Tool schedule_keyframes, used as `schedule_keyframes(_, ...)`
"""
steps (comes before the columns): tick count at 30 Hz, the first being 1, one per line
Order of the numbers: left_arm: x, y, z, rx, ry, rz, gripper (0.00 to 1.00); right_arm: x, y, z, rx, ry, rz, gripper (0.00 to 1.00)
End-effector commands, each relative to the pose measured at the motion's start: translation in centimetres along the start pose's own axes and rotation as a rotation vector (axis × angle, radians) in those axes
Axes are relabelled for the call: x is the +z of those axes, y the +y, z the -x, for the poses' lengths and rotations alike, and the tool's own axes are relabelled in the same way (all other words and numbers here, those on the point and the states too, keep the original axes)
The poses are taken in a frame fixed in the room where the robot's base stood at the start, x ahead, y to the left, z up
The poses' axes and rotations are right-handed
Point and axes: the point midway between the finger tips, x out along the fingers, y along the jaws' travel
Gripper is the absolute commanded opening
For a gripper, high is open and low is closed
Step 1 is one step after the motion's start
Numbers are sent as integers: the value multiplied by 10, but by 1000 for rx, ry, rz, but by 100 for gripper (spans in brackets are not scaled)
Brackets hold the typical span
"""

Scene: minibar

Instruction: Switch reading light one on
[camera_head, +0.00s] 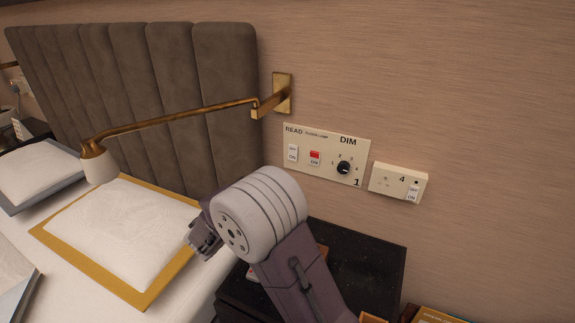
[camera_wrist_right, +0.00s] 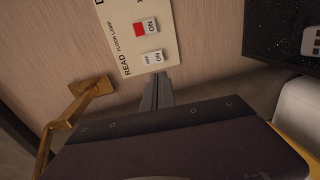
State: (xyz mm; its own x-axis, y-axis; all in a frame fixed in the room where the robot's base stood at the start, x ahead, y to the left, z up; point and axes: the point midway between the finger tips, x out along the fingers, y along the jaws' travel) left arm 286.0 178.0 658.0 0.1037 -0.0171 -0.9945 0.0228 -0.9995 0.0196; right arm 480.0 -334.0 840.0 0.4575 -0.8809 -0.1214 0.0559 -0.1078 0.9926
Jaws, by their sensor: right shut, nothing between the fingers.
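The cream switch panel (camera_head: 325,172), marked "READ", "FLOOR LAMP", "DIM" and "1", is on the wall right of the headboard. Its white READ rocker (camera_head: 292,153) is at the left and also shows in the right wrist view (camera_wrist_right: 152,58). I cannot tell which side of it is pressed. The brass reading lamp (camera_head: 180,115) has a pale shade (camera_head: 98,166) with no clear glow. In the right wrist view my right gripper (camera_wrist_right: 159,82) is shut and empty, its tips just short of the READ rocker; contact cannot be told. My left gripper is out of view.
Beside the rocker are a red-and-white floor lamp switch (camera_head: 314,157) and a black dimmer knob (camera_head: 344,168). A dark bedside table (camera_head: 365,250) is below; the bed with a gold-edged pillow (camera_head: 110,235) is left.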

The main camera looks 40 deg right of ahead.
Motion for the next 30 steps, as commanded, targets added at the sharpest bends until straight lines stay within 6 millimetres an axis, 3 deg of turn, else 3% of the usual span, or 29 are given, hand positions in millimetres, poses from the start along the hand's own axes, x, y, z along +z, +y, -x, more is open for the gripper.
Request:
schedule_keyframes(18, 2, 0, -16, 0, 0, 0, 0, 2, -2, -117, 0, -4, 0, 0)
schedule_keyframes(24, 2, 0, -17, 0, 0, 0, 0, 1, -1, -136, 0, -2, 1, 0)
schedule_keyframes(30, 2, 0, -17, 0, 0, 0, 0, 0, 0, -138, 0, 0, 0, 0)
